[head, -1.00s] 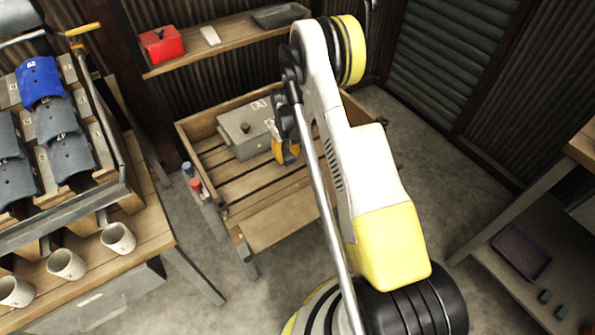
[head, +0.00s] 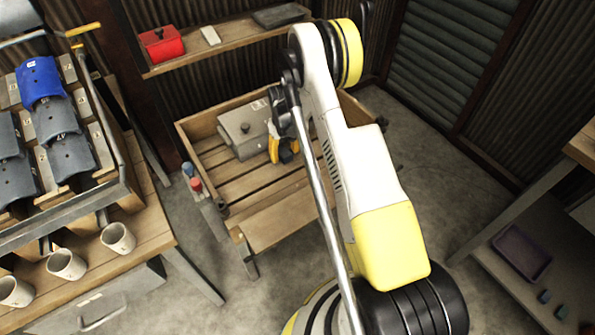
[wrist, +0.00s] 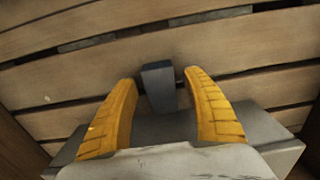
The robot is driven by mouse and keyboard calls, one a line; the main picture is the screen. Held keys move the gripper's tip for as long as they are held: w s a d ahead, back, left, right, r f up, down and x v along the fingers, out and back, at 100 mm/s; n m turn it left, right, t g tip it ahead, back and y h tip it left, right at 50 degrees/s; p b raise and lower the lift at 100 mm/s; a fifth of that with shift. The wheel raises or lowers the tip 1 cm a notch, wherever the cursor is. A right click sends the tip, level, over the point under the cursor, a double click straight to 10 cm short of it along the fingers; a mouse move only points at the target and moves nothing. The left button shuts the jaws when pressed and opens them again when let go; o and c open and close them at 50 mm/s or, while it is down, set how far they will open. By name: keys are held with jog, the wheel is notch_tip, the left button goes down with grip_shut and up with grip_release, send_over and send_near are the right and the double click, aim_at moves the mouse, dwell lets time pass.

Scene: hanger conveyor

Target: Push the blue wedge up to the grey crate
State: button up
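The grey crate (head: 240,143), a closed box with a dark knob on its lid, sits in the wooden tray. My gripper (head: 283,152) is low at its right side in the head view; the gap to it is hard to judge. In the wrist view my gripper (wrist: 160,78) has its yellow fingers spread wide. A dark slate-blue block (wrist: 158,82), apparently the blue wedge, stands between them on the slats, with a gap on each side. A grey slab (wrist: 283,150) shows behind the fingers; I cannot tell whether it is the crate.
The wooden tray (head: 205,150) has raised sides and a slatted floor, clear in front of the crate. A shelf behind holds a red box (head: 162,44). At left a rack carries a blue curved piece (head: 40,80) and grey ones, above several mugs (head: 66,264).

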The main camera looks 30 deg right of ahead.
notch_tip(320, 180, up, 12)
dwell(0.6)
jog(key=s+a+r+t, duration=0.2)
jog(key=s+a+r, duration=0.25)
jog(key=r, duration=0.55)
jog(key=s+a+r+t, duration=0.1)
jog(key=s+a+r, duration=0.35)
jog(key=r, duration=0.55)
jog(key=s+a+r+t, duration=0.2)
jog(key=s+a, duration=0.1)
jog(key=s, duration=0.6)
jog(key=s+a+r+t, duration=0.1)
jog(key=s+a+t, duration=0.1)
jog(key=s, duration=0.7)
jog(key=shift+s+a+r, duration=0.2)
jog(key=shift+a+r, duration=0.2)
jog(key=shift+a, duration=0.2)
